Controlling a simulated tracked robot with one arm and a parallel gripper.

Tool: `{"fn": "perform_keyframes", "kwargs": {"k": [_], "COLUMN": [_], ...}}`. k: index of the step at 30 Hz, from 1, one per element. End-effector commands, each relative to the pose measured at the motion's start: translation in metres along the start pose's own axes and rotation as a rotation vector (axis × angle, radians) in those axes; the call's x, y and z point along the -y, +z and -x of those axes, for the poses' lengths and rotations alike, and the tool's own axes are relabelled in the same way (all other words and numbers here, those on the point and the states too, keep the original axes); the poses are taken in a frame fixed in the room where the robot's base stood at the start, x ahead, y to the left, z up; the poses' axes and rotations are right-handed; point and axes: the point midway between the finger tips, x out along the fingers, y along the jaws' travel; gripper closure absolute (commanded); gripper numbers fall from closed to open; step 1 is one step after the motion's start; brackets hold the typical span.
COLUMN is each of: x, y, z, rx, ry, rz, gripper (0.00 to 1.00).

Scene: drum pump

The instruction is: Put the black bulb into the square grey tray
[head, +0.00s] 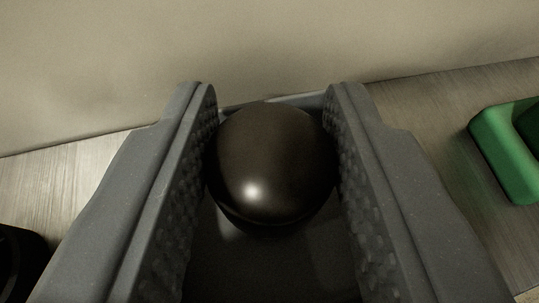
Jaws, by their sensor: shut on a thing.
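The black bulb (272,160) is round and glossy, and fills the gap between the two jaws in the middle of the head view. My gripper (272,130) is shut on it, with the dimpled inner faces pressing on its left and right sides. Below and behind the bulb is a dark grey surface (262,262) that looks like the square grey tray, with a rim showing just past the bulb. The jaws hide the tray's left and right sides. I cannot tell whether the bulb touches the tray floor.
A green object (503,150) with a rounded edge stands on the wooden surface at the right. A black object (20,262) is cut off at the lower left. A pale wall (260,50) rises close behind the tray. Bare wood (85,180) shows at the left.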

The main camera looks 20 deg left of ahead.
Motion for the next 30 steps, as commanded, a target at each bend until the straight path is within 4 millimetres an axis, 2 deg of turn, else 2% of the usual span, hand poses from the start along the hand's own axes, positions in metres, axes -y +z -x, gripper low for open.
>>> {"fn": "perform_keyframes", "kwargs": {"k": [14,15,16,17,30], "x": [-0.0009,-0.0008,-0.0009,-0.0010,-0.0016], "y": [0.0040,0.0032,0.0031,0.0030,0.0011], "z": [-0.0009,-0.0006,-0.0006,-0.0006,0.0034], "rx": [-0.001,-0.001,-0.001,-0.001,-0.002], "ry": [0.001,0.001,0.001,0.001,0.002], "rz": [-0.001,-0.001,-0.001,-0.001,-0.001], "gripper": [0.90,0.57,0.49,0.47,0.47]}}
